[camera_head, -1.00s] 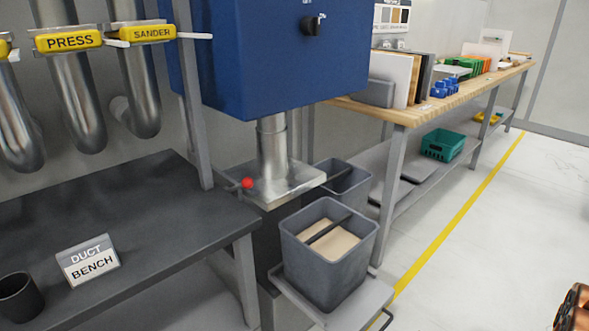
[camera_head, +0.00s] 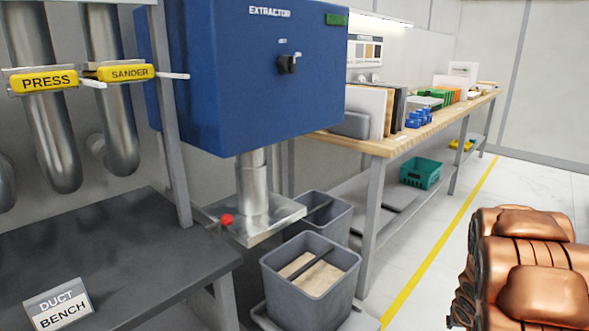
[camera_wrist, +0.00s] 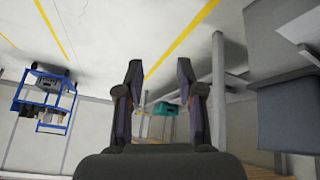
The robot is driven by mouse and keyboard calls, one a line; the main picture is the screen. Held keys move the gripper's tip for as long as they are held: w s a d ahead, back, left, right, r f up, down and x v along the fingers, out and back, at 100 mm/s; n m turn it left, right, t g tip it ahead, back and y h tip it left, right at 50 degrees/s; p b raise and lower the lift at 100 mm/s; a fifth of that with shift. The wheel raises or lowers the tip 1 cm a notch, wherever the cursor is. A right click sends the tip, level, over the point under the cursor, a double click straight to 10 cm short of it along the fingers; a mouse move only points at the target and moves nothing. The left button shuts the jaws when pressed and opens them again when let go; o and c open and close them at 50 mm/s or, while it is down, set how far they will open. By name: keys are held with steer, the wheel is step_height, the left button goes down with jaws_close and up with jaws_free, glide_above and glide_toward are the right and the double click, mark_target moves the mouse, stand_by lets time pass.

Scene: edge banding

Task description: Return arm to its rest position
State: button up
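My gripper (camera_wrist: 161,100) shows in the wrist view with its two dark fingers spread apart. Nothing is between the fingers; the floor and a distant teal crate (camera_wrist: 165,109) show in the gap behind them. The wrist picture appears upside down, with the floor at the top. In the head view a copper-coloured part of my arm (camera_head: 530,265) fills the lower right, over the floor. The gripper itself is not visible in the head view.
The duct bench (camera_head: 130,260) is at the left, beside the blue extractor (camera_head: 250,90). Grey bins (camera_head: 285,285) stand below it. A long wooden bench (camera_head: 390,145) runs along the wall. The floor beyond the yellow line (camera_head: 440,240) is clear. A blue cart (camera_wrist: 45,100) shows in the wrist view.

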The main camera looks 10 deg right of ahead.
steer(key=s+a+r+n+g+y, duration=0.15)
steer(key=s+a+r, duration=0.35)
steer(key=s+a, duration=0.55)
steer(key=s+a+r+n+g+y, duration=0.1)
steer(key=s+a+r+n+g, duration=0.3)
steer(key=s+a, duration=0.6)
steer(key=s+a+r+m+g+y, duration=0.1)
steer(key=s+a+r+g+y, duration=0.1)
steer(key=s+a+r, duration=0.65)
steer(key=a+r+p, duration=0.1)
steer(key=r+p, duration=0.9)
steer(key=s+a+r+p, duration=0.1)
steer(key=a+r+p, duration=0.1)
steer(key=r+p, duration=0.8)
steer(key=shift+s+a+r+t+p, duration=0.2)
steer(key=shift+s+a+t+p, duration=0.1)
steer(key=shift+t+p, duration=0.25)
